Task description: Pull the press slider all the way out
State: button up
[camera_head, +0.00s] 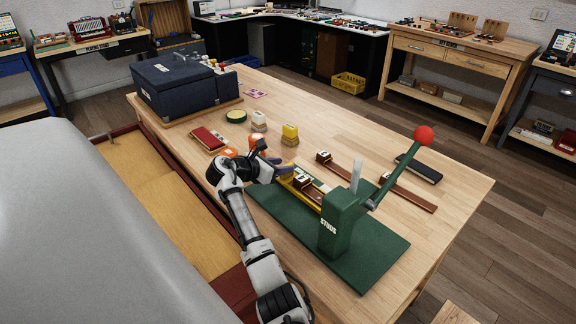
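The green press (345,221), marked "STUDS", stands on a green base plate (377,249) on the wooden table. Its lever with a red knob (424,135) points up and to the right. The press slider (309,189) appears as a narrow yellow-edged strip with a small white-topped block on it, running from the press body toward the upper left. My gripper (283,168) is at the strip's outer, left end. My wrist and the small view hide that end, so I cannot tell whether the fingers touch it or are closed.
Beside the slider lie wooden strips with small blocks (344,170) and a dark case (419,168). Behind my gripper are a red book (208,138), yellow-topped block (290,132), round tin (236,116) and dark blue box (184,84). The table's right side (459,187) is clear.

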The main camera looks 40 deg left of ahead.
jog(key=b+v, duration=0.1)
jog(key=v, duration=0.8)
jog(key=shift+s+r, duration=0.2)
